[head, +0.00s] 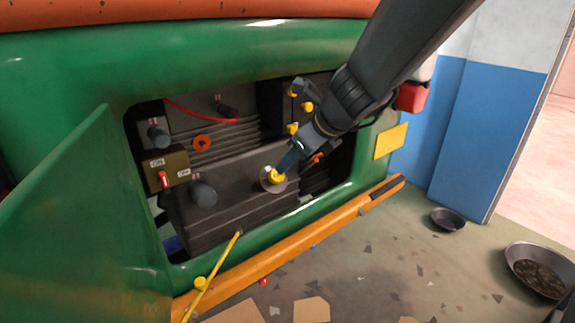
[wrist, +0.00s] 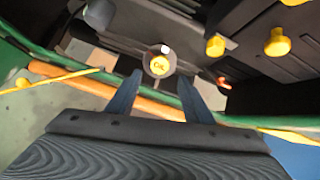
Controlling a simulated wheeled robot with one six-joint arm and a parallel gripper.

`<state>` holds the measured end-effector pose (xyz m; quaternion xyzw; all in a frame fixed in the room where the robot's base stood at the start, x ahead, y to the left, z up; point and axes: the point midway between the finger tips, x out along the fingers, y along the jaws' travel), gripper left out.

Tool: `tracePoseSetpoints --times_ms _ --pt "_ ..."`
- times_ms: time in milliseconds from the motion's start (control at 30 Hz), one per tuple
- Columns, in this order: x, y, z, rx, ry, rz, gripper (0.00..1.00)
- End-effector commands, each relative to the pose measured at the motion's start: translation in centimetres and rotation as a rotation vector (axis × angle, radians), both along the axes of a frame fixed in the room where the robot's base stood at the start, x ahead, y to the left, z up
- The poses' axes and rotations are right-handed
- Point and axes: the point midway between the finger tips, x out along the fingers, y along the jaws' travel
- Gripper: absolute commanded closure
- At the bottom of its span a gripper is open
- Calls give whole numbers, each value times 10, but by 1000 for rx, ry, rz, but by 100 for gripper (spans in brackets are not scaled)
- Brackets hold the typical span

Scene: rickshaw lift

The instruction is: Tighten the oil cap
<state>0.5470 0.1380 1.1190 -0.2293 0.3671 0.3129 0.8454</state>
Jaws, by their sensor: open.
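The yellow oil cap (head: 274,176) sits on a pale round collar on top of the dark engine block in the open bay. In the wrist view the cap (wrist: 159,66) faces the camera, with dark lettering too small to read surely. My gripper (head: 288,163) reaches in from the upper right, its fingers close by the cap. In the wrist view my gripper (wrist: 160,77) is open, and the cap appears between and just beyond the two fingertips. I cannot tell whether a finger touches it. Nothing is held.
Several yellow knobs (wrist: 277,42) lie right of the cap. A box with a red lever (head: 164,180) and a grey cylinder (head: 203,194) stand left. The green door (head: 75,215) hangs open. A yellow rod (head: 213,272) slants below the bay. Metal bowls (head: 447,219) lie on the floor.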

Motion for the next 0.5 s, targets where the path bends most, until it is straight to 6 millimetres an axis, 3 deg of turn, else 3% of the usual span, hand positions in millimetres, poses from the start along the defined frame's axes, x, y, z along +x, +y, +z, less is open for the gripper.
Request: tracePoseSetpoints --times_ms 500 --pt "33 22 -52 -4 0 6 53"
